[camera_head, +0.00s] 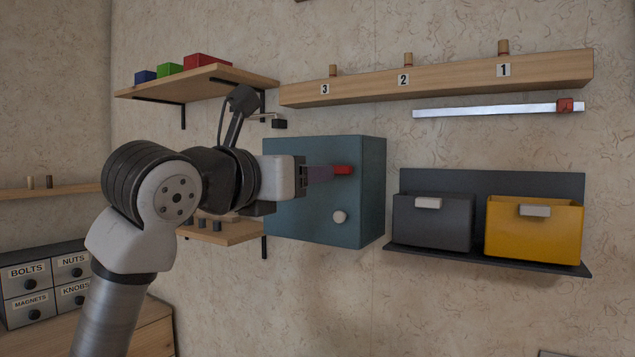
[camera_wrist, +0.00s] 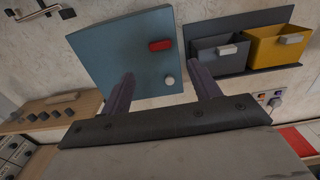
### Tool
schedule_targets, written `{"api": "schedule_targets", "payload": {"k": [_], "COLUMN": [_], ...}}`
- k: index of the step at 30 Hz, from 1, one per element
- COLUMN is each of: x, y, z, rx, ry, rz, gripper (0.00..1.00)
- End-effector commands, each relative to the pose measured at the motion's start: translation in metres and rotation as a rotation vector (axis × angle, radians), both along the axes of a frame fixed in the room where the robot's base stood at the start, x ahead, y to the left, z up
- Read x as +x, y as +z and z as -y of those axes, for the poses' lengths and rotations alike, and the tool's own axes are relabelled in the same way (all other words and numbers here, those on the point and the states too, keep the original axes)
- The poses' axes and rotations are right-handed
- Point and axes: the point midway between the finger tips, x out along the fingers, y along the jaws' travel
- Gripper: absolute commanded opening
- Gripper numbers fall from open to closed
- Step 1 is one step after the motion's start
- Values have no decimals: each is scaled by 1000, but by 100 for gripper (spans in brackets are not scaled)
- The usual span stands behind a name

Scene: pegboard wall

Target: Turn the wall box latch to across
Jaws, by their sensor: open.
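The wall box (camera_head: 300,215) is a teal box on the wall, with a closed front; it also shows in the wrist view (camera_wrist: 120,50). Its red latch (camera_head: 343,170) is near the front's right edge and looks about level, lying across. In the wrist view the latch (camera_wrist: 160,45) runs roughly along the box's top edge. A white round knob (camera_head: 339,216) sits below the latch. My gripper (camera_head: 322,174) is open and empty, in front of the box. In the wrist view its fingers (camera_wrist: 166,82) are spread, with the latch beyond them. Whether a finger touches the latch cannot be told.
A dark rack (camera_head: 480,182) right of the box holds a grey bin (camera_head: 430,222) and a yellow bin (camera_head: 535,230). A wooden peg rail (camera_head: 440,80) and metal bar (camera_head: 485,110) are above. A shelf with coloured blocks (camera_head: 205,82) is upper left; a lower shelf (camera_head: 235,233) is partly behind my arm.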

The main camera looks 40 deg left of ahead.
Motion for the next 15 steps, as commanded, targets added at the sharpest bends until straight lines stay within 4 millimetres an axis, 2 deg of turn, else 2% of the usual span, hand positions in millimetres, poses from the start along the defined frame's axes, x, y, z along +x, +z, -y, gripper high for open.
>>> {"api": "schedule_targets", "payload": {"k": [3, 6, 15], "x": [-19, -28, -34], "y": [-1, -1, 0], "z": [1, 1, 2], "rx": [0, 0, -1], "ry": [1, 1, -1], "rz": [1, 0, 0], "gripper": [62, 62, 62]}}
